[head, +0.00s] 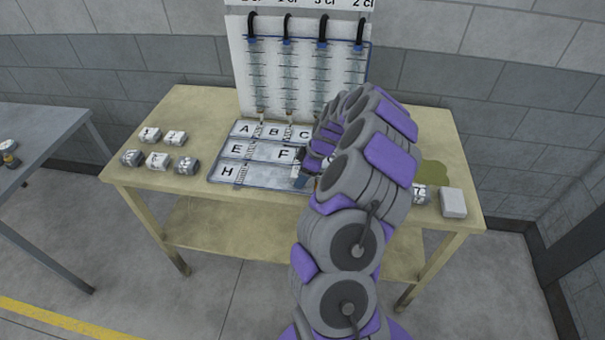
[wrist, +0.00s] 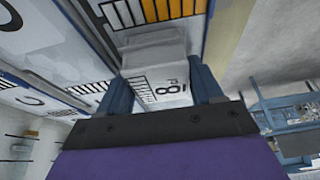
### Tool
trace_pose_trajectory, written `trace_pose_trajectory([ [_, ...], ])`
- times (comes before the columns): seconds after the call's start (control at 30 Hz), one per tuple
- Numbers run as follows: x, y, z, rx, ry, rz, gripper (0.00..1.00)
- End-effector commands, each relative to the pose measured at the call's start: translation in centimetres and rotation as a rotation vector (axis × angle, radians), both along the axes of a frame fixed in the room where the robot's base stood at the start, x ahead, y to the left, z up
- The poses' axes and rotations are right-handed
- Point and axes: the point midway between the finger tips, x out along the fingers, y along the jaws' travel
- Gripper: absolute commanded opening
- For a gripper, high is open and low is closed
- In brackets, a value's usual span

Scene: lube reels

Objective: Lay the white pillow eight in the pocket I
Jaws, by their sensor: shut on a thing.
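My gripper (wrist: 160,82) is shut on the white pillow eight (wrist: 156,55); its blue fingers lie on both sides of it and a black 8 shows on its face. In the head view my arm hides most of the gripper and the pillow; a bit of blue finger (head: 300,181) shows over the tray's front edge. The lettered pocket tray (head: 262,180) lies on the table, with A, B, C, E, F and H readable. The letter I is not readable; my arm covers the tray's right part. I cannot tell whether the pillow touches the tray.
Several white and grey pillows (head: 157,160) lie on the tan table (head: 195,110) left of the tray. A grey one (head: 419,193) and a white block (head: 453,202) lie at the right. A white board with hanging reels (head: 300,65) stands behind. A grey table (head: 50,130) is at far left.

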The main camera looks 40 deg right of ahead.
Motion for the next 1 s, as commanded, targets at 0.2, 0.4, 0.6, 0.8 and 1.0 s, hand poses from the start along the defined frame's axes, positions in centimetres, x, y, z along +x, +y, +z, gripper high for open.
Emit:
trace_pose_trajectory([
  [0.2, 0.0, 0.0, -0.1, 0.0, 0.0, 0.0, 0.74],
  [0.4, 0.0, 0.0, -0.1, 0.0, 0.0, 0.0, 0.76],
  [0.6, 0.0, -0.1, 0.3, -0.001, -0.002, -0.001, 0.76],
  [0.8, -0.6, -0.7, 2.6, -0.002, -0.005, -0.002, 0.76],
  [1.0, -1.7, -1.7, 6.1, -0.002, -0.004, -0.003, 0.76],
])
